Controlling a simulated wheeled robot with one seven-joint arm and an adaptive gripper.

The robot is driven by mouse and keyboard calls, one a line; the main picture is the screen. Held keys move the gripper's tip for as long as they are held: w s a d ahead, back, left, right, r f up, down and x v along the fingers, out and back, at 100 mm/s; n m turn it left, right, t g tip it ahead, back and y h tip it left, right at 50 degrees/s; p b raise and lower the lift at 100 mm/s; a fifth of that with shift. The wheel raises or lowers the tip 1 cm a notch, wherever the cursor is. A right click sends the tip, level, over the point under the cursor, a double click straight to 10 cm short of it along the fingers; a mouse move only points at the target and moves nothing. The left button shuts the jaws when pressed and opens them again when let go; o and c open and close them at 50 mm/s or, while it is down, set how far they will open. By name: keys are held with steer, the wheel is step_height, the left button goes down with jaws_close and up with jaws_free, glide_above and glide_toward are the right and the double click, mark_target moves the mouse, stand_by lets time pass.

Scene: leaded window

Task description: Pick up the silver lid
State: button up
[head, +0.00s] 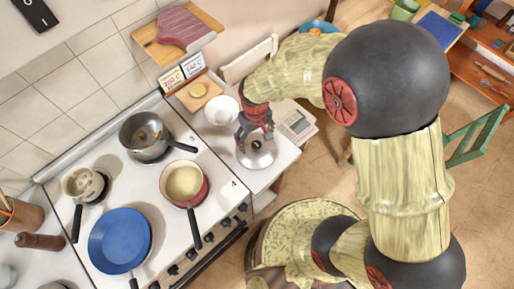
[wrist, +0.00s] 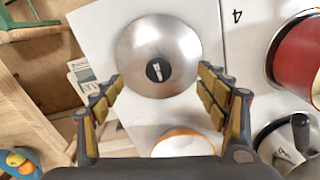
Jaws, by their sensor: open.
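The silver lid (head: 257,152) is a round, shiny metal disc with a small black knob. It lies on the white counter beside the stove. In the wrist view the lid (wrist: 141,68) shows whole, with its knob near the middle of the picture. My gripper (head: 257,133) is above the lid, partly covering it in the head view. In the wrist view my gripper (wrist: 160,82) is open, its fingers spread to the left and right of the lid. Nothing is held between the fingers. I cannot tell exactly how high above the lid they are.
A white bowl (head: 222,110) stands close behind the lid. On the stove to the left are a red pot (head: 184,182), a grey pot (head: 143,131) and a blue pan (head: 119,240).

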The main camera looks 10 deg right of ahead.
mark_target(256, 145)
step_height(256, 145, down, 5)
steer(key=shift+d+r, duration=0.1)
steer(key=shift+r, duration=0.1)
steer(key=shift+c, duration=0.8)
